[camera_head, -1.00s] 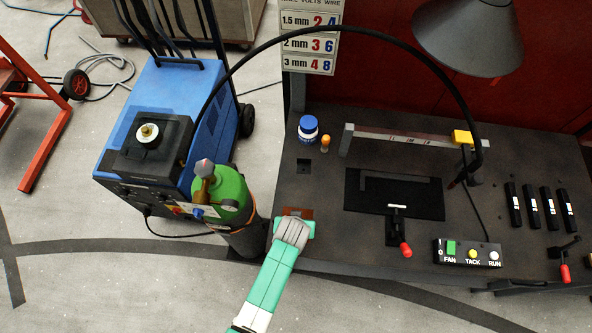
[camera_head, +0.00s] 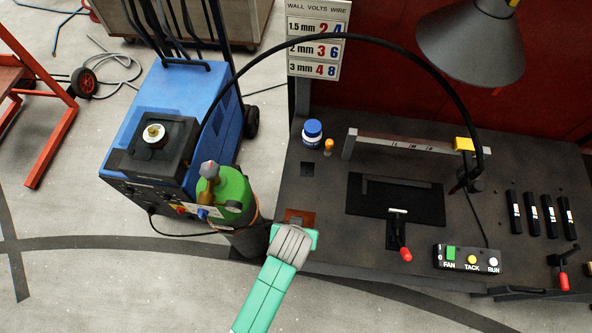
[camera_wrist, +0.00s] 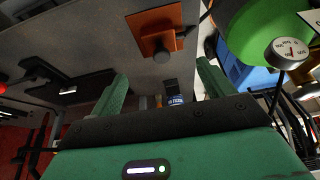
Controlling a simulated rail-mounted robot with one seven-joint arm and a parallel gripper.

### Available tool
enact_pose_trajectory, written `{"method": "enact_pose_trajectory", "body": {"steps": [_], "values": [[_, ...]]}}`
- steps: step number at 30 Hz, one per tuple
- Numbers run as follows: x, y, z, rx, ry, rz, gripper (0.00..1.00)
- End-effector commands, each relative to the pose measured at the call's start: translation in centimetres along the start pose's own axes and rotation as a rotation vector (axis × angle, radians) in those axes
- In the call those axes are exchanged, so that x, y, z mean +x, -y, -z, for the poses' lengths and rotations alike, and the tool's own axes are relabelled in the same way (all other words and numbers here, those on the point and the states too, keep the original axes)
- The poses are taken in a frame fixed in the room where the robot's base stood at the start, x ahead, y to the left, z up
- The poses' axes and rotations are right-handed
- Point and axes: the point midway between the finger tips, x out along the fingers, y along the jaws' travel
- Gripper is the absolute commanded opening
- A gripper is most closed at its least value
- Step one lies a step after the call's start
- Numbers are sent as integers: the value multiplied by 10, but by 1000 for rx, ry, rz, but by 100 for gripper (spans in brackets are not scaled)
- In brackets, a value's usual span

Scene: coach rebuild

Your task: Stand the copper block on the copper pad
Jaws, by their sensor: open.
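A flat orange-brown copper pad (camera_head: 300,215) lies at the left front corner of the dark bench. It also shows in the wrist view (camera_wrist: 150,22), at the top middle, with a small dark stub (camera_wrist: 163,52) against it. I cannot tell what that stub is, and I cannot make out a separate copper block. My gripper (camera_head: 296,231) is over the bench's front left edge, just nearer than the pad, and partly covers it from the head camera. In the wrist view my jaws (camera_wrist: 160,86) are spread apart, with nothing held between them.
A green gas cylinder (camera_head: 231,190) stands close left of my gripper, before a blue welding machine (camera_head: 185,90). A black plate (camera_head: 420,204) and a button box (camera_head: 468,257) lie right.

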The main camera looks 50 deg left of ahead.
Motion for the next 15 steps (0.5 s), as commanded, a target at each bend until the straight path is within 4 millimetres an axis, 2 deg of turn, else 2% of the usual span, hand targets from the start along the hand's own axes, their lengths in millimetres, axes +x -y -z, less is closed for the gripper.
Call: {"method": "enact_pose_trajectory", "body": {"steps": [3,15], "values": [[-6,0,0,1,0,0,81],[-8,-3,4,3,-10,-5,81]]}}
